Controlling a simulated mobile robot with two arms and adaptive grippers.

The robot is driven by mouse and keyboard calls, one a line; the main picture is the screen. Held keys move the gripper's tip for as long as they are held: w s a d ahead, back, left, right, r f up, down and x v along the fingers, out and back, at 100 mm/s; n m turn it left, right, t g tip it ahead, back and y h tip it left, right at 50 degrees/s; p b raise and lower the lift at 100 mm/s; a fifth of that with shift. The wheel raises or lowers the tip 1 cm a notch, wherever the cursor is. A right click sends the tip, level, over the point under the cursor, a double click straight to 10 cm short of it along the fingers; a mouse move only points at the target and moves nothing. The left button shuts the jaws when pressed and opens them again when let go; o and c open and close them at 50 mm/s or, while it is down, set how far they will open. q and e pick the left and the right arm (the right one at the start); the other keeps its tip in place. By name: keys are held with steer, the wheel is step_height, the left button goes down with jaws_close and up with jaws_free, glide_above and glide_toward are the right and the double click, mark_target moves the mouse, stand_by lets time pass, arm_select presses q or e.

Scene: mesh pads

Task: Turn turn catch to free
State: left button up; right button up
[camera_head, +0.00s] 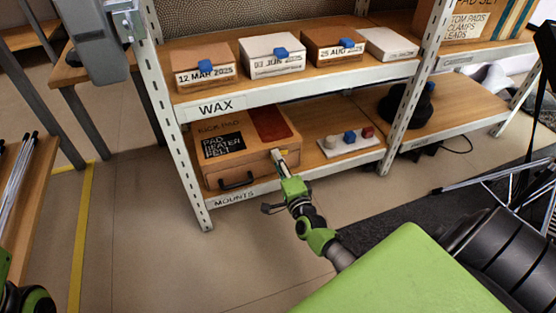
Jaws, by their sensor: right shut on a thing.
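A wooden box (237,141) with a dark "pad heater belt" label, a dark red panel and a black handle (236,180) on its front sits on the lower shelf. My right gripper (280,158) reaches up from the lower right to the box's front right corner. Its fingers are shut there on a small part, which I take to be the turn catch. The fingers mostly hide that part, so its angle cannot be told. A small yellow spot shows at the fingertips. Of my left arm only a green and black piece shows at the bottom left corner; its gripper is out of view.
The upper shelf (225,104) holds several dated boxes with blue clips. Right of the wooden box lies a white plate (346,144) with small coloured knobs. A perforated upright (409,105) stands farther right. The floor (145,235) in front is clear.

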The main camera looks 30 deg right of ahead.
steer(key=shift+f, duration=0.1)
steer(key=o, duration=1.1)
steer(key=shift+o, duration=0.2)
steer(key=shift+s, duration=0.1)
steer(key=v, duration=1.2)
